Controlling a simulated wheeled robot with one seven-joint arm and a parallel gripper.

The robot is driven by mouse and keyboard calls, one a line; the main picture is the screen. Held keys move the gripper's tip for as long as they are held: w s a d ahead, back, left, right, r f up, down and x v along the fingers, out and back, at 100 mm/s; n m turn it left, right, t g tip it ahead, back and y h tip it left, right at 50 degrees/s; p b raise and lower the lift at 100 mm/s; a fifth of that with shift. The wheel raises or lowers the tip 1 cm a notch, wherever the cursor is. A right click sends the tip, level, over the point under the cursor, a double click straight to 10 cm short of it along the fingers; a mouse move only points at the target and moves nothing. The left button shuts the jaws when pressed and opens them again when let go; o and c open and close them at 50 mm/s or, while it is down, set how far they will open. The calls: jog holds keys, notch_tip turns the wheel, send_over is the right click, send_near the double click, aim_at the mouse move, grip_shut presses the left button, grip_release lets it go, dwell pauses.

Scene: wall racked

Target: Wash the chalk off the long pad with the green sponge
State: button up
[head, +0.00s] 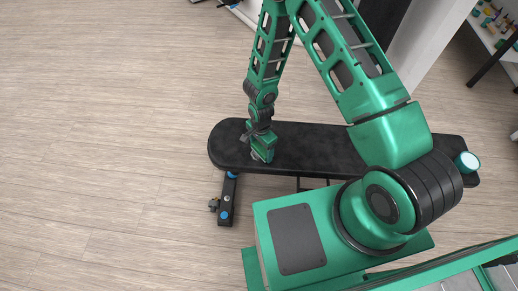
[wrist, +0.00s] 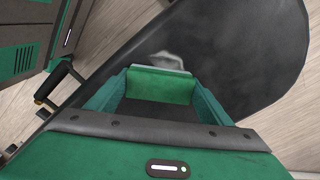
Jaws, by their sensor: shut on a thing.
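The long pad (head: 318,146) is a dark, black-grey bench top with a rounded left end; it also fills much of the wrist view (wrist: 235,50). My gripper (head: 262,152) points down over the pad's left part. In the wrist view its two green fingers (wrist: 160,100) are shut on the green sponge (wrist: 162,86), which is at or close to the pad's surface; contact cannot be told. A whitish chalk smear (wrist: 168,60) lies on the pad just beyond the sponge. Part of the pad is hidden behind my arm in the head view.
A cup with a pale blue top (head: 467,161) stands at the pad's right end. A black bench leg with blue knobs (head: 227,198) is below the left end. Shelves with small items (head: 497,25) are at the upper right. The wooden floor at left is clear.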

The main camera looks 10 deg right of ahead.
aim_at(283, 152)
jog(key=shift+a+r, duration=0.1)
jog(key=shift+r, duration=0.1)
jog(key=shift+s+d, duration=0.45)
jog(key=shift+d, duration=1.05)
jog(key=shift+s+d, duration=0.4)
jog(key=shift+d, duration=1.1)
jog(key=shift+s+d, duration=0.45)
jog(key=shift+d, duration=1.05)
jog(key=shift+f, duration=0.4)
jog(key=shift+w+d+r, duration=0.1)
jog(key=shift+w+d, duration=0.15)
jog(key=shift+w, duration=0.45)
